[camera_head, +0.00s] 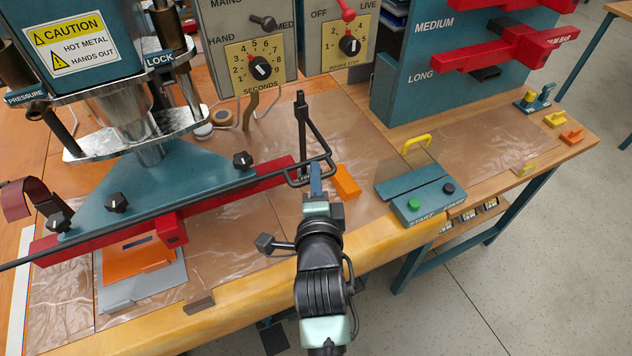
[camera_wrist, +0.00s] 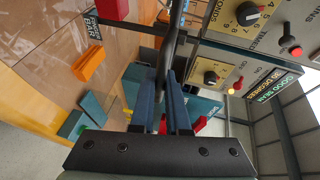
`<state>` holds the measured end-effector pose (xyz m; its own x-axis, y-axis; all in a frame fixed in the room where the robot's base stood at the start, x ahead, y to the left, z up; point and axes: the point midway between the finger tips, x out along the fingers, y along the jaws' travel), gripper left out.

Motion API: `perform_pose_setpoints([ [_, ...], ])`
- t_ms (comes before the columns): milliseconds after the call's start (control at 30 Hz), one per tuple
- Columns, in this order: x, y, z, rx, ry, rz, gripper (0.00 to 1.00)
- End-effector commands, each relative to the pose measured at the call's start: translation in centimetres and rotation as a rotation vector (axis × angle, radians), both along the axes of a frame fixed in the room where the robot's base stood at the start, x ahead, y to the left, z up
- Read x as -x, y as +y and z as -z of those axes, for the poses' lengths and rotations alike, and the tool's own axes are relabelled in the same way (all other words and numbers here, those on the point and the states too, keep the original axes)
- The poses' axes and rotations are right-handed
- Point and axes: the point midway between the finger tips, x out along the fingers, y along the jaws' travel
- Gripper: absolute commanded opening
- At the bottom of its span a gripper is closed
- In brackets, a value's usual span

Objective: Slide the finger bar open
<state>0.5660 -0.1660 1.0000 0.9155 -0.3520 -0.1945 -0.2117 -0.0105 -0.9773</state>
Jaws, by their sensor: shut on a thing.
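The finger bar (camera_head: 220,189) is a long thin black rod along the front of the red and teal press jaw. Its right end has a black loop handle by an upright black post (camera_head: 302,120). My gripper (camera_head: 315,182) is at this loop, its blue fingers shut on the bar. In the wrist view the dark bar (camera_wrist: 169,58) runs up from between my gripper's two blue fingers (camera_wrist: 163,108). The fingers partly hide the gripped part of the handle.
An orange block (camera_head: 346,181) lies just right of my gripper. The teal START box (camera_head: 425,203) sits further right at the table edge. A grey plate with an orange sheet (camera_head: 138,258) lies under the press jaw. Control boxes (camera_head: 248,35) stand behind.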

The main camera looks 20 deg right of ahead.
Motion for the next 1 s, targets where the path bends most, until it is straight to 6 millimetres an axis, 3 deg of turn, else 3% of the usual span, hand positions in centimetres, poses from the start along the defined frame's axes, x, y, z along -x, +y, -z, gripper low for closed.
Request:
perform_pose_setpoints([
  [100,-0.06,0.05,-1.13,0.001,-0.006,-0.001,0.00],
  [467,-0.06,0.02,-1.12,0.001,-0.005,-0.001,0.00],
  [500,-0.06,0.02,-1.11,0.001,-0.005,-0.001,0.17],
  [667,-0.04,0.02,-1.03,0.001,-0.003,0.000,0.43],
  [1000,0.22,0.10,-0.95,0.000,-0.001,0.000,0.43],
])
